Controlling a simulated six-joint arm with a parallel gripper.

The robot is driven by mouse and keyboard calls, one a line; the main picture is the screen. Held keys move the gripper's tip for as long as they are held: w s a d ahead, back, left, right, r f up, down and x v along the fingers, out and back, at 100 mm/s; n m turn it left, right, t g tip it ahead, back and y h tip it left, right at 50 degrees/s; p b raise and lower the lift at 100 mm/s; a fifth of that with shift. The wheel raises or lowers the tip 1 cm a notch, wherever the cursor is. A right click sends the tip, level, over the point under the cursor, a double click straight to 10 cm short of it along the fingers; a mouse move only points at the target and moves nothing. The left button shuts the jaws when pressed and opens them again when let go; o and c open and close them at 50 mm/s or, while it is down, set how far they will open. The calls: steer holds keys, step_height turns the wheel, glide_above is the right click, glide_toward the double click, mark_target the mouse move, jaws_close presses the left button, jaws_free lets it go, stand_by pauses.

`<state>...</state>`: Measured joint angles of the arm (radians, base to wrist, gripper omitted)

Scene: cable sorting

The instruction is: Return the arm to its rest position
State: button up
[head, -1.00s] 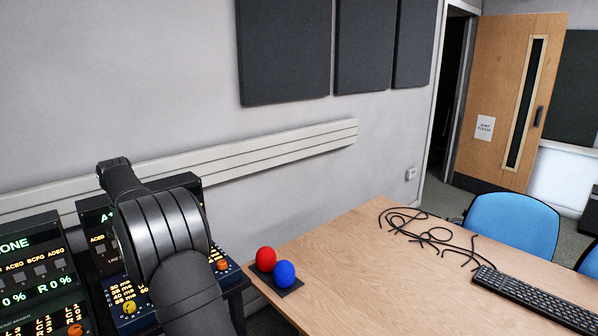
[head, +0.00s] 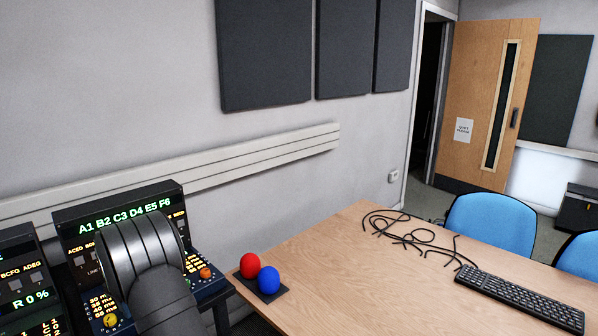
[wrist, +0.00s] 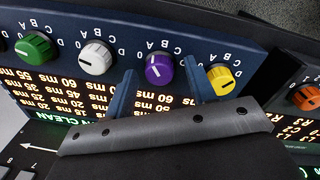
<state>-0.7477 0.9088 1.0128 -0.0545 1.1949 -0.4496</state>
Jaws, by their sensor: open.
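In the wrist view my gripper (wrist: 159,66) is open, its two blue fingers apart and nothing held between them. The fingers show in front of a panel with a purple knob (wrist: 160,70) between them and a yellow knob (wrist: 221,79) just right of the right finger. Whether the fingers touch the panel or a knob I cannot tell. In the head view my dark, ribbed arm (head: 143,262) stands at the lower left, over the panels. My gripper itself is hidden in that view.
A lit display (head: 125,216) stands behind my arm, with an orange knob (head: 206,273) to the right. On the wooden table (head: 350,280) are a red ball (head: 249,265), a blue ball (head: 268,280), black cables (head: 410,236) and a keyboard (head: 520,297). Blue chairs (head: 488,222) stand beyond.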

stand_by(0.3)
step_height(320, 180, up, 17)
step_height(320, 180, down, 18)
steer(key=shift+r, duration=0.2)
steer(key=shift+r+n, duration=0.2)
steer(key=shift+n, duration=0.6)
steer(key=n, duration=0.5)
step_height(320, 180, up, 13)
steer(key=shift+s+d+n, duration=0.15)
steer(key=shift+s+n, duration=0.15)
steer(key=shift+s, duration=0.05)
stand_by(1.1)
